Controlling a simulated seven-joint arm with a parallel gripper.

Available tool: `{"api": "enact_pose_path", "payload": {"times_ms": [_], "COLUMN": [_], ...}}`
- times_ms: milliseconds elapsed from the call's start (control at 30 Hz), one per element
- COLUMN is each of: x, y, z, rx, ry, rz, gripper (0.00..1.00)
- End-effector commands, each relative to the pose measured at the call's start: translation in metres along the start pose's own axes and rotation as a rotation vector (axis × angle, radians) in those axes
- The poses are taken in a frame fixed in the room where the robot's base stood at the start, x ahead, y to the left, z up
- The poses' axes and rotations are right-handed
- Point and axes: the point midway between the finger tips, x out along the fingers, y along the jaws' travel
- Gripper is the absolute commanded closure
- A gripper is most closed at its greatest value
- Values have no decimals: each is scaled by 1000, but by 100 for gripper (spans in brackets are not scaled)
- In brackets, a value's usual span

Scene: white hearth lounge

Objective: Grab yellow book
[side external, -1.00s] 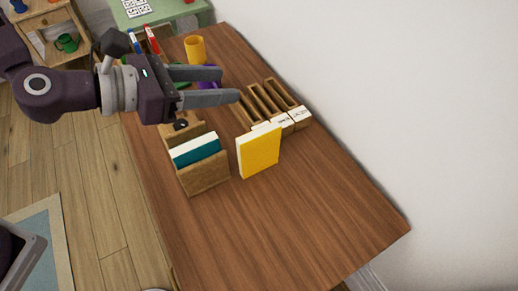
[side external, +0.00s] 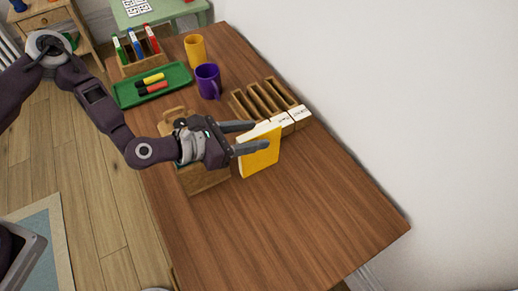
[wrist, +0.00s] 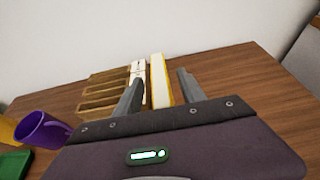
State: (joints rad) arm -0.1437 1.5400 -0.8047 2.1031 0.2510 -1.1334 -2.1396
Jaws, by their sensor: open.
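The yellow book (side external: 260,158) stands upright on the wooden table, beside the labelled end of a slotted wooden rack. My gripper (side external: 261,136) is open at the book, with one finger on the near side and the other toward the far side. In the wrist view the book (wrist: 160,82) shows its pale page edge between the two open fingers of my gripper (wrist: 158,88). There the left finger is closer to the book, and a gap shows at the right finger. I cannot tell whether either finger touches it.
The slotted rack (side external: 262,98) stands just behind the book. A wooden holder (side external: 207,181) is partly hidden under my arm. The table front is clear.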

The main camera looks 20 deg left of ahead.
Motion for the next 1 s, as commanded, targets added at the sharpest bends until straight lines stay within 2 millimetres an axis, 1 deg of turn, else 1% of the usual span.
{"api": "enact_pose_path", "payload": {"times_ms": [67,167,300,333,1000], "x": [0,0,0,0,-1], "y": [0,0,0,0,0], "z": [0,0,0,0,1], "rx": [0,0,0,0,0], "ry": [0,0,0,0,-1], "rz": [0,0,0,0,0], "gripper": [53,70,98,100,100]}}
